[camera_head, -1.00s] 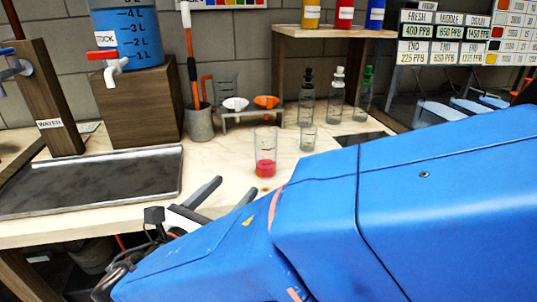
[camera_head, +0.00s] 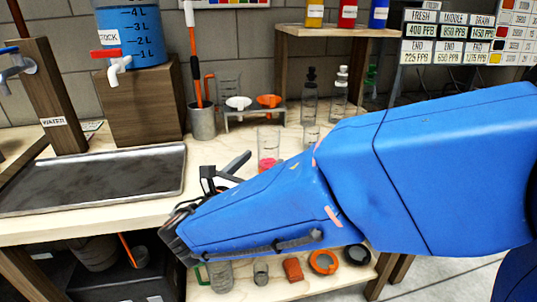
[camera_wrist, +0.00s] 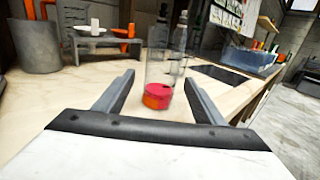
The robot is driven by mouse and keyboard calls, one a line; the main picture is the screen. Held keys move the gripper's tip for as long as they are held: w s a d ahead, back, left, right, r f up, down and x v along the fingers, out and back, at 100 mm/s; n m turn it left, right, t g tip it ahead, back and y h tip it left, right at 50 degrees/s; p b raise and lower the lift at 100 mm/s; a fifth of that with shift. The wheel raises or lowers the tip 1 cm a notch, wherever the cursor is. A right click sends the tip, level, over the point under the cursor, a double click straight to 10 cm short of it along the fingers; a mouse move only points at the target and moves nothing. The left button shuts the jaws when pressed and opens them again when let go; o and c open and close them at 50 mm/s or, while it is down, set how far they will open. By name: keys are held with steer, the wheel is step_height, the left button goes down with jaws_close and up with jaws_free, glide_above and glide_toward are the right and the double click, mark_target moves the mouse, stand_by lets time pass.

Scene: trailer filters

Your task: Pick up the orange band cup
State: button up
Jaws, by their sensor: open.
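The clear cup (camera_head: 268,163) with red-pink at its base stands upright on the wooden bench in the head view, its right side close to my arm. It also shows in the wrist view (camera_wrist: 158,96), where its lower part looks orange-red. My gripper (camera_wrist: 158,78) is open and empty. In the wrist view the cup stands beyond the fingers, in line with the gap between them. One dark finger shows in the head view, left of the cup; the other is mostly hidden by my arm.
Clear bottles (camera_head: 309,100) stand behind the cup. A small rack (camera_head: 254,113) with a white and an orange funnel and a grey beaker (camera_head: 201,121) are at the back. A metal tray (camera_head: 95,180) lies left. A lower shelf (camera_head: 222,298) holds several cups.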

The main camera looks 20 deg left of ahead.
mark_target(264, 158)
steer(key=shift+w+d+r, duration=0.1)
steer(key=shift+w+d, duration=0.15)
steer(key=shift+w, duration=0.85)
steer(key=shift+w+d+r, duration=0.1)
steer(key=shift+w+d, duration=0.1)
steer(key=shift+w, duration=0.9)
steer(key=c, duration=1.1)
steer(key=shift+r, duration=0.1)
